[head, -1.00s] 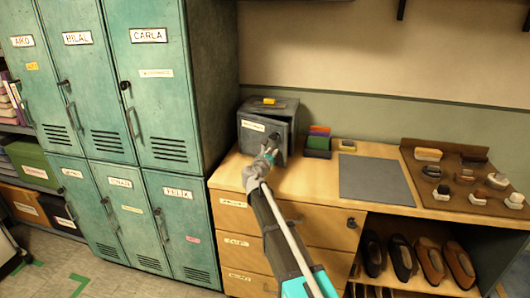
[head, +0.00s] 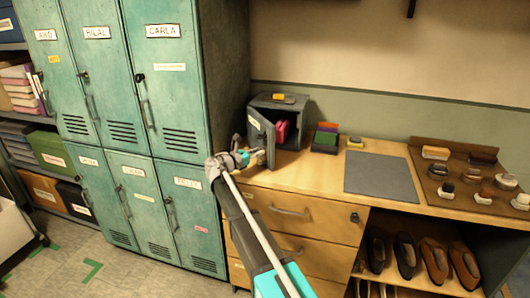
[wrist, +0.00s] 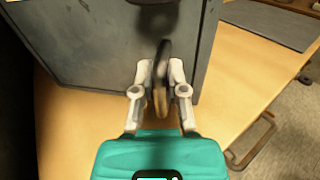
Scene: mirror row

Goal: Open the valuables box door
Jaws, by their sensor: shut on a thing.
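The valuables box (head: 292,103) is a small grey metal box on the left end of the wooden counter, next to the green lockers. Its door (head: 259,133) stands swung out toward the front left, and a red or pink thing (head: 282,131) shows inside. My gripper (head: 262,157) is at the door's outer face in the head view. In the wrist view, my gripper (wrist: 160,90) has its two fingers on either side of the dark, curved door handle (wrist: 161,75), shut on it. The door panel (wrist: 100,45) fills the upper left there.
Green lockers (head: 170,95) stand close on the left. A brown board (head: 465,180) holds several brushes and jars. Drawers (head: 290,215) and shoes (head: 420,260) are below.

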